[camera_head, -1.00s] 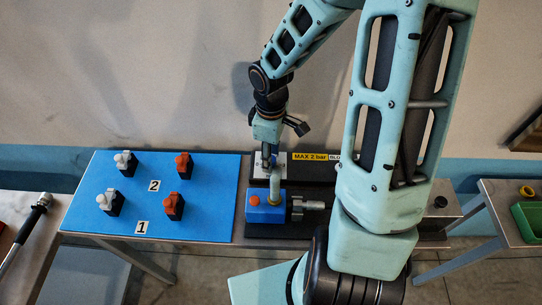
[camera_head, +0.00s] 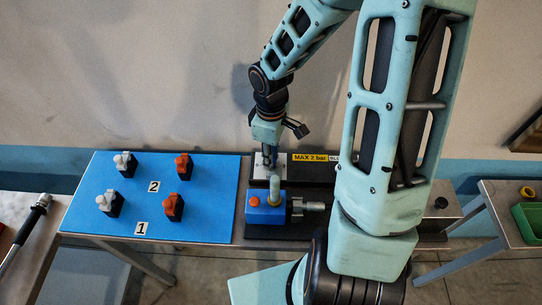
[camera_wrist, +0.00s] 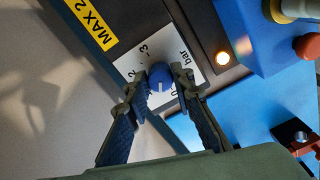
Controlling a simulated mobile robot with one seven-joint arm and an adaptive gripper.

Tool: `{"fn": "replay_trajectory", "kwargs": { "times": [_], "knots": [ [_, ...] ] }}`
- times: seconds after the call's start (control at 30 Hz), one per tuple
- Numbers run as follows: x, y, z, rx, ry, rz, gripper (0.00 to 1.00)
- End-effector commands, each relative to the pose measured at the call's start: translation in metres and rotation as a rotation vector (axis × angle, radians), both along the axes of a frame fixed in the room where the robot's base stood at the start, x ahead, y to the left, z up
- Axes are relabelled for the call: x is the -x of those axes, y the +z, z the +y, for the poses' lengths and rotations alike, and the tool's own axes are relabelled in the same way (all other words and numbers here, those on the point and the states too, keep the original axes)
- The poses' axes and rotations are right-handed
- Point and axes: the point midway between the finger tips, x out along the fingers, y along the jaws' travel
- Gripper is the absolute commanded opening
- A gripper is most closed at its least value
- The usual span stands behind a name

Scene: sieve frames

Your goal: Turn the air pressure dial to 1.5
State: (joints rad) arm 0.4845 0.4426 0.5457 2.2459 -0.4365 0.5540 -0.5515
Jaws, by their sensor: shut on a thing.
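The air pressure dial is a round blue knob (camera_wrist: 160,75) with a short white mark on its face. It sits on a white scale plate (camera_wrist: 188,55) lettered "bar", with the figures 2 and 3 showing. My gripper (camera_wrist: 163,83) has one finger on each side of the knob and is shut on it. The fingers hide part of the scale, so I cannot tell the exact reading. In the head view my gripper (camera_head: 269,160) points down at the white plate (camera_head: 260,171), and the knob is mostly hidden behind the fingers.
A yellow "MAX 2 bar" label (camera_head: 309,157) is beside the dial. In front stands a blue block (camera_head: 265,212) with an orange button and a pale cylinder (camera_head: 275,190). A blue board (camera_head: 205,215) with white and red clamps lies to the left.

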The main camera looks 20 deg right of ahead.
Motion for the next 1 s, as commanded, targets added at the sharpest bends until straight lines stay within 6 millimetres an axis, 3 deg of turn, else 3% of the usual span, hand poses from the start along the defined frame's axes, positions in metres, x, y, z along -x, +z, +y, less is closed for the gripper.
{"fn": "replay_trajectory", "kwargs": {
  "times": [1.0],
  "knots": [
    [-0.0002,-0.0014,0.0013,-0.001,-0.825,-0.002,0.00]
  ]
}}
